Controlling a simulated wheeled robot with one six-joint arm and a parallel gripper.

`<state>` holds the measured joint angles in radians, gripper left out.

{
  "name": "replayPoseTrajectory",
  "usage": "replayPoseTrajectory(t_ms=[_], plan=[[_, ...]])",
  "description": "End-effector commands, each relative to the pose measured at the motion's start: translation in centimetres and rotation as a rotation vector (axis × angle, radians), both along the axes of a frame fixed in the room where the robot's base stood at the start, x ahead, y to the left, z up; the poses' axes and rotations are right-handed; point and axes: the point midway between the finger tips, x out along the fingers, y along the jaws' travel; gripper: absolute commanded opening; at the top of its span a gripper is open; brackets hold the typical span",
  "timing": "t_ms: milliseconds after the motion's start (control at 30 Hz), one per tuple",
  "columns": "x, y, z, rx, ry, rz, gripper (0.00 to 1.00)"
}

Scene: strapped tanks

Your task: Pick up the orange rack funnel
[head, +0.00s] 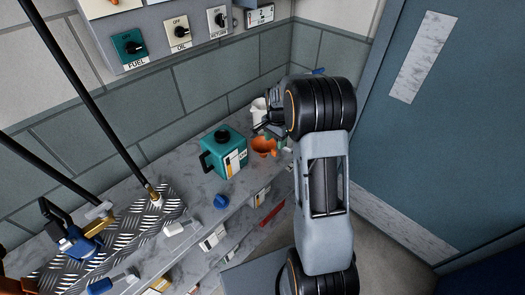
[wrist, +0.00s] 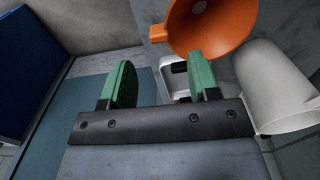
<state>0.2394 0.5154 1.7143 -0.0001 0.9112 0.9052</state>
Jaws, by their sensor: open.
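The orange funnel (head: 264,145) stands on the grey shelf in the head view, just right of the teal jug, and is partly covered by my gripper. In the wrist view the orange funnel (wrist: 212,25) is at the top, its wide mouth facing the camera. My gripper (wrist: 160,82) is open, its two green-padded fingers apart with no object held between them. The funnel lies beyond the right finger, which overlaps its lower rim in the picture; I cannot tell whether they touch. In the head view my gripper (head: 268,126) is near the shelf's far end, above the funnel.
A teal jug (head: 225,152) stands left of the funnel. A white cup or jug (wrist: 275,85) is close on the right; it also shows in the head view (head: 258,108). A blue cap (head: 221,201) lies on the shelf. A blue door (head: 440,130) is at right.

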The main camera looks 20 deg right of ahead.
Motion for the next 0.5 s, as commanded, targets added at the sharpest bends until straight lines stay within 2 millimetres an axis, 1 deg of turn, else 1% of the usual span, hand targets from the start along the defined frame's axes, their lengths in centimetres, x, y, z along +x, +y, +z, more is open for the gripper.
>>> replayPoseTrajectory(t_ms=[67, 300, 400, 500], plan=[[-0.1, 0.1, -0.6, 0.001, 0.004, 0.001, 0.55], [-0.2, 0.4, -3.8, 0.001, 0.004, 0.0, 0.55], [-0.2, 0.4, -4.7, 0.0, 0.002, 0.0, 0.55], [-0.2, 0.4, -5.1, 0.0, 0.001, 0.0, 0.55]])
